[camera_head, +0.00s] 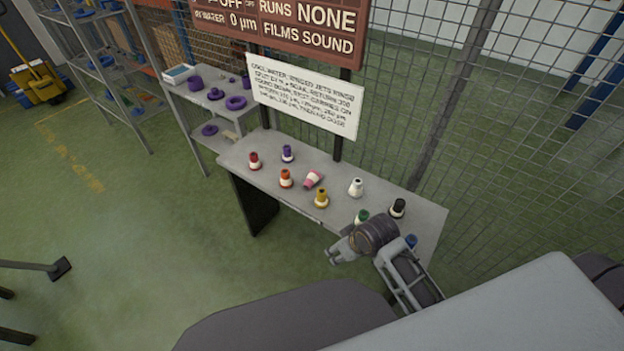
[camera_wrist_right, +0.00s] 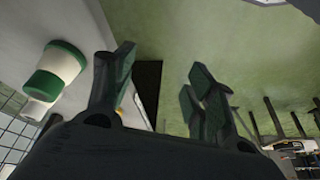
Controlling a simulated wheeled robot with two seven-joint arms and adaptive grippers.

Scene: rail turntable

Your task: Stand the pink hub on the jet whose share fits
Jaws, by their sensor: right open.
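The pink hub (camera_head: 312,180) lies tilted on the grey table (camera_head: 240,155), showing pink and white parts. Around it stand several upright small pieces with white bands or bodies: red (camera_head: 254,161), purple (camera_head: 287,154), orange (camera_head: 286,178), yellow (camera_head: 321,198), white (camera_head: 356,187), green (camera_head: 362,216), black (camera_head: 398,208) and a partly hidden blue one (camera_head: 411,241). My right gripper (camera_head: 338,254) is open and empty off the table's front edge, near the green piece. The green-and-white piece (camera_wrist_right: 58,70) shows left of its fingers (camera_wrist_right: 160,75). My left gripper is not in view.
A white placard (camera_head: 305,95), with small text I cannot fully read, and a brown sign (camera_head: 280,25) stand behind the table. A side shelf (camera_head: 200,100) holds purple parts. Wire mesh fencing (camera_head: 500,150) closes the back. Green floor (camera_head: 150,240) is open at left.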

